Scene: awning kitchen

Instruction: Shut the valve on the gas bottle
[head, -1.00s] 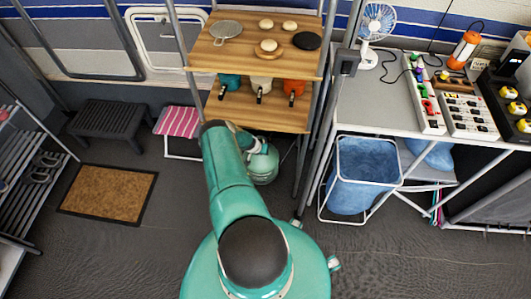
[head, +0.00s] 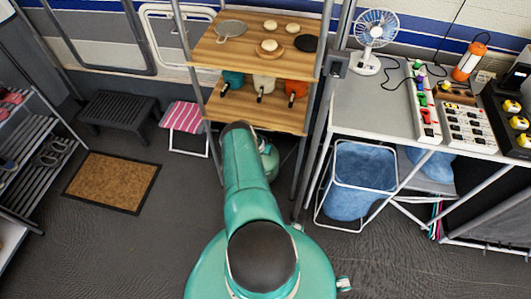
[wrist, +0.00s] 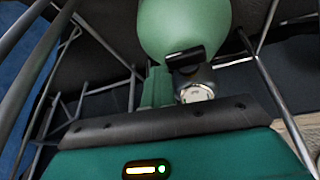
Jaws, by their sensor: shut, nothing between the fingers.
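The green gas bottle (head: 270,163) stands on the floor under the wooden shelves, mostly hidden behind my arm in the head view. In the wrist view the bottle (wrist: 183,25) fills the top middle. Its valve (wrist: 188,62) has a dark handle and a metal body, with a round pale-faced fitting below it in the picture. My gripper (wrist: 158,76) is shut and empty, its green fingers just left of the valve. I cannot tell whether they touch it. My gripper is hidden in the head view.
The wooden shelves (head: 262,112) with metal posts stand over and around the bottle. A folding stool (head: 187,118) is to the left and a blue bin (head: 358,180) in a white frame to the right. Floor between the doormat (head: 112,182) and my body is clear.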

